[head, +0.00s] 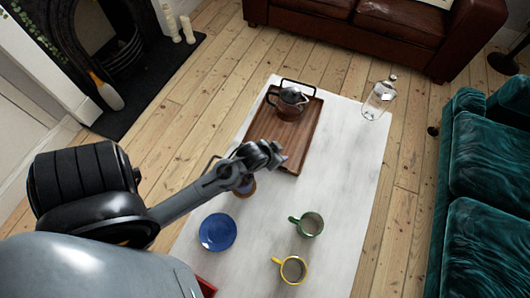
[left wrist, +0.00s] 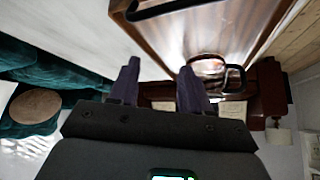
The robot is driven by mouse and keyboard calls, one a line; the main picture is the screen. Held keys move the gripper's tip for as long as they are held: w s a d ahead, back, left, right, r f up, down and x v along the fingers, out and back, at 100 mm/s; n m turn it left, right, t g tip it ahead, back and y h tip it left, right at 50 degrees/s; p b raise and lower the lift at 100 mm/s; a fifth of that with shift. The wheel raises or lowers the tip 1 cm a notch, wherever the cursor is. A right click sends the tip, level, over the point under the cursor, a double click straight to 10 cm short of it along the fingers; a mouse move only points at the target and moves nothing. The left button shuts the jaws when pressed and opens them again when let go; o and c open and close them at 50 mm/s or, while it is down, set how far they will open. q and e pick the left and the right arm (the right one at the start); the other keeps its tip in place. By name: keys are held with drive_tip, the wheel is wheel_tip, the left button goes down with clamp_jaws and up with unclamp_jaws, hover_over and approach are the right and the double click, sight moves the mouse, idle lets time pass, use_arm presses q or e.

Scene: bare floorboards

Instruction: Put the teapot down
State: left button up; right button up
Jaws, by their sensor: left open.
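The teapot (head: 291,102), dark with a glass-like body, stands upright on the far part of the brown wooden tray (head: 285,145). My left gripper (head: 270,152) is over the near part of the tray, apart from the teapot. In the left wrist view my left gripper (left wrist: 158,88) has its two fingers spread with nothing between them. The tray (left wrist: 190,25) and a shiny rounded shape that looks like the teapot (left wrist: 207,65) also show there, beyond the fingers. My right gripper is in neither view.
On the white table (head: 340,165) stand a glass vessel (head: 379,101), a green mug (head: 310,225), a yellow mug (head: 291,270) and a blue plate (head: 217,232). Another cup (head: 246,189) is partly hidden under my left arm. The table's right side is mostly clear.

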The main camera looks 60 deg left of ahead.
use_arm(q)
drive_tip(key=s+d+r+m+g+h, duration=0.2)
drive_tip(key=s+d+r, duration=0.3)
drive_tip(key=s+d, duration=0.7)
drive_tip(key=shift+s+d+r+m+g, duration=0.2)
drive_tip(key=shift+d+r+m+g, duration=0.1)
drive_tip(key=shift+m+g, duration=0.5)
